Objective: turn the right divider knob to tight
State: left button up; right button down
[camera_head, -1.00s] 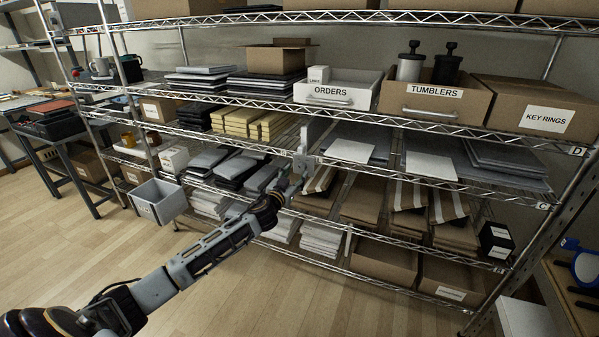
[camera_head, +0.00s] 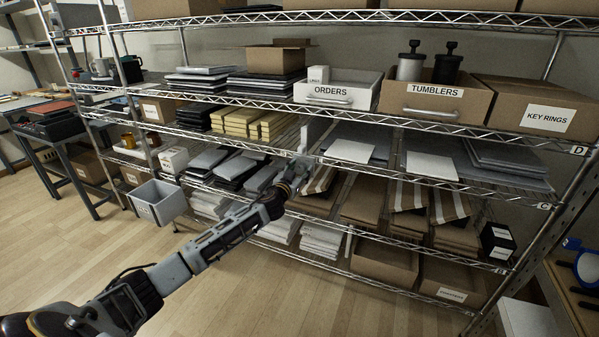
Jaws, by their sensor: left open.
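My left gripper (camera_head: 301,165) is at the front edge of the middle shelf. It is small in the picture, beside a thin upright grey plate (camera_head: 305,136) that looks like a divider. Its fingers are hard to make out against the pale shelf parts, and I cannot tell whether they touch anything. Another thin upright divider (camera_head: 397,150) stands further right between the grey and white stacks. No divider knob shows clearly, and its setting cannot be read. My right gripper is not in view.
Striped envelopes (camera_head: 320,180) lie just below and right of my left gripper. White pads (camera_head: 350,150) lie to its right. The wire shelf above holds the orders drawer (camera_head: 330,92) and the tumblers box (camera_head: 435,100). A grey bin (camera_head: 158,202) hangs at the left. The floor in front is clear.

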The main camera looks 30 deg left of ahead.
pick_arm(q)
jog(key=shift+c, duration=0.3)
jog(key=c, duration=1)
